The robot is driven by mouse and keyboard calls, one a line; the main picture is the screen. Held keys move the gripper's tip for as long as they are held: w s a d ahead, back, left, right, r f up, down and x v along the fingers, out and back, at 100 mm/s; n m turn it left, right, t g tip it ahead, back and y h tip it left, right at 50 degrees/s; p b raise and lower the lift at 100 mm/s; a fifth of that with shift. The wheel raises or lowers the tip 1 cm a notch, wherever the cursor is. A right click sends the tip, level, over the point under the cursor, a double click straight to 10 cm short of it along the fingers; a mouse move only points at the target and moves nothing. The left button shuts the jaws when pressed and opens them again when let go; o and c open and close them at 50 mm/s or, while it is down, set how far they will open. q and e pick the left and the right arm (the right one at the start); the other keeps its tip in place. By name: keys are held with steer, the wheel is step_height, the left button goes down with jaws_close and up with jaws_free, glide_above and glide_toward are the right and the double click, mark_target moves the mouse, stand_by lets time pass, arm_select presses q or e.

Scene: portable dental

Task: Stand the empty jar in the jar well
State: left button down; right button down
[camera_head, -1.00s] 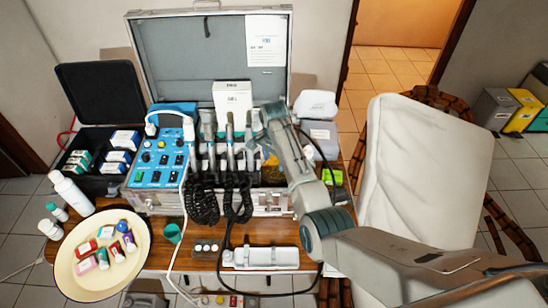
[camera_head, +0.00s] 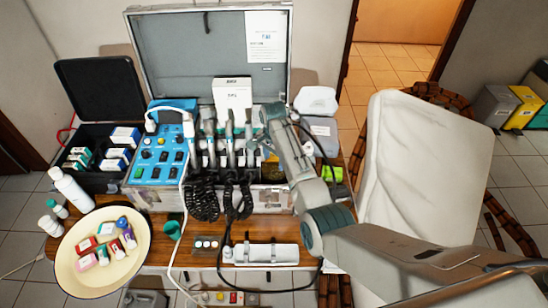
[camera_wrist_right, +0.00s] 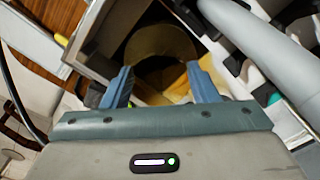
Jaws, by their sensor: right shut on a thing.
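My right arm reaches in from the right in the head view. Its gripper (camera_head: 268,145) is low at the right end of the open case, partly hidden behind its own wrist. In the right wrist view, the two blue fingers (camera_wrist_right: 160,82) stand apart on either side of a round, dark amber jar (camera_wrist_right: 160,45) and are shut on it. The jar is inside a dark, box-like compartment of the case. Shadow hides its base, so I cannot tell whether it rests on the bottom. My left gripper is not in view.
The silver case (camera_head: 215,60) holds a blue control panel (camera_head: 160,160) and several corded handpieces (camera_head: 229,140) close left of my gripper. A white box (camera_head: 232,95) stands behind them. A cream basin (camera_head: 85,270) with small containers is at the front left.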

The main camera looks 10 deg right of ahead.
stand_by(0.3)
steer(key=shift+c, duration=2.3)
jaws_free()
step_height(320, 180, up, 11)
steer(key=b, duration=0.3)
steer(key=shift+f, duration=0.15)
steer(key=shift+s, duration=0.1)
